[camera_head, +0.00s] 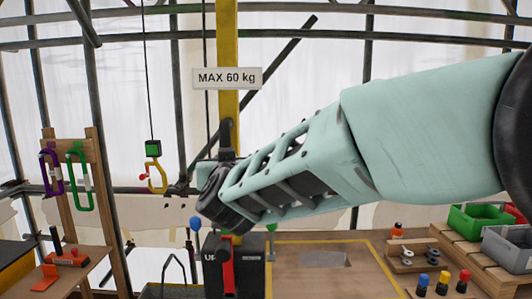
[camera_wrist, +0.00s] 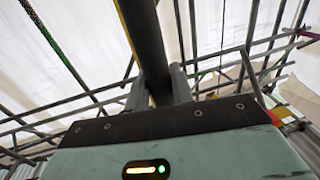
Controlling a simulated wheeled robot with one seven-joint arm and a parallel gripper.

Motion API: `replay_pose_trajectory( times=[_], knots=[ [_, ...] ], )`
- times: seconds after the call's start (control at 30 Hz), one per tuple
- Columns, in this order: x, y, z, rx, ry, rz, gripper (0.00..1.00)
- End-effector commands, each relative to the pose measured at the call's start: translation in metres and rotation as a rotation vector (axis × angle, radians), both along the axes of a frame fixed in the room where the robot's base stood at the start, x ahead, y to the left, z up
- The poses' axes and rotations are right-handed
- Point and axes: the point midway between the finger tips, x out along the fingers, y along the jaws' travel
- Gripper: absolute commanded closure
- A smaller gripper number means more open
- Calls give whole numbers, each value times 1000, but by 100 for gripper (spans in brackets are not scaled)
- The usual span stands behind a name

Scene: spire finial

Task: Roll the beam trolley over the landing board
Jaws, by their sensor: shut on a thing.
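My gripper (camera_head: 224,160) is raised in front of the yellow post (camera_head: 229,105), mostly hidden behind my wrist in the head view. In the wrist view its grey fingers (camera_wrist: 159,88) are shut on a dark bar (camera_wrist: 147,40) that runs up out of the picture. A dark upright piece (camera_head: 227,136) shows above my wrist in the head view. The beam trolley itself is not clearly in view. The landing board (camera_head: 300,258), wooden with yellow edges, lies below my arm.
A black control box (camera_head: 218,272) marked UP with a red lever (camera_head: 227,265) stands left of the board. A sign (camera_head: 227,78) reads MAX 60 kg. A rack with purple (camera_head: 51,172) and green (camera_head: 80,180) carabiners stands left. Bins (camera_head: 480,220) stand right.

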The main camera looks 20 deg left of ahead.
Motion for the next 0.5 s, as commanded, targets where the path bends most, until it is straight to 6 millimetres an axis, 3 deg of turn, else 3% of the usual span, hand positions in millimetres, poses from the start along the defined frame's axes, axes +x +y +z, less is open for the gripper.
replay_pose_trajectory(
  times=[0.33,0.37,0.4,0.5],
  knots=[
    [-3,4,3,3,-4,9,100],
    [-3,5,3,3,-4,9,68],
    [-3,5,3,4,-3,9,57],
    [-3,4,3,3,-3,8,56]
  ],
)
